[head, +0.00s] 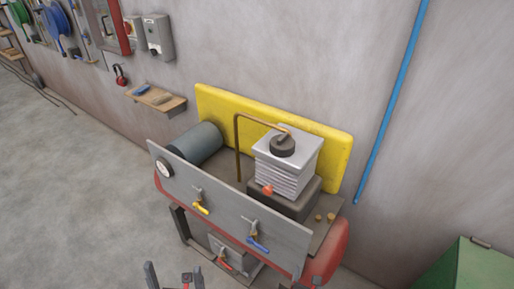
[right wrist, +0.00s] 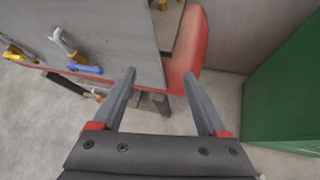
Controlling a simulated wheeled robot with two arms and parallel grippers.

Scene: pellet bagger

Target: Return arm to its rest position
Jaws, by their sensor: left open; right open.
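My left gripper (head: 174,270) shows at the bottom edge of the head view, open and empty, in front of the machine's lower left part. My right gripper (right wrist: 160,73) is open in the right wrist view. Nothing is between its two grey fingers. It points toward the right end of the machine's grey front panel (right wrist: 100,30) and the red rounded tank (right wrist: 188,55). I cannot tell whether the fingers touch anything. In the head view I cannot make out the right gripper clearly.
The machine's grey panel (head: 230,198) carries a yellow-handled valve (head: 201,207) and a blue-handled valve (head: 257,243). Behind are a grey motor (head: 197,145), a ribbed block (head: 284,170) and a yellow board (head: 270,118). A green box (head: 470,268) stands at right.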

